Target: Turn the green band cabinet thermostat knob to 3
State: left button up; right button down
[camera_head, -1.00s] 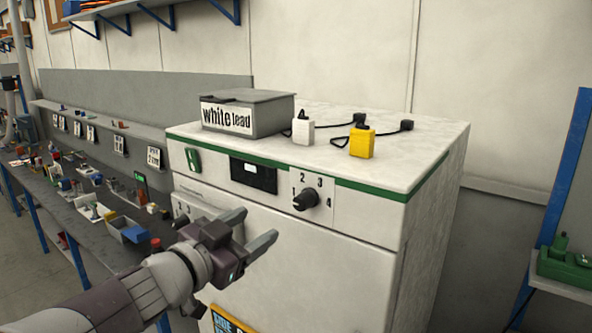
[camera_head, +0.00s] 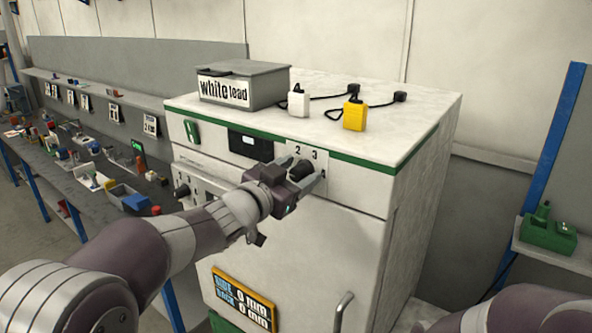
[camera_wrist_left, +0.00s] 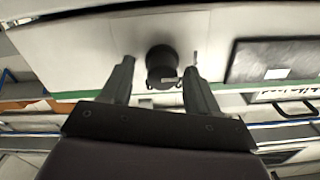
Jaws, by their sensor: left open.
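The green band cabinet (camera_head: 375,225) is white with a green stripe (camera_head: 375,183) under its top. Its black thermostat knob (camera_head: 301,168) sits on a dial plate with numbers; 2 and 3 show above it, and the gripper hides part of the rest. My left gripper (camera_head: 306,180) is open at the knob, with a finger on either side. In the left wrist view the knob (camera_wrist_left: 161,66) shows between the two spread fingers, with gaps beside it. I cannot tell which number the knob points to. My right gripper is out of view.
A dark display (camera_head: 250,145) is left of the dial. A second black knob (camera_head: 182,190) is on a lower panel. A "white lead" box (camera_head: 245,88), a white plug (camera_head: 299,102) and a yellow plug (camera_head: 354,115) sit on the cabinet top. A cluttered bench (camera_head: 80,178) stands left.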

pick_arm(q)
jog(key=shift+w+f, duration=0.1)
jog(key=shift+w, duration=0.2)
jog(key=c, duration=1)
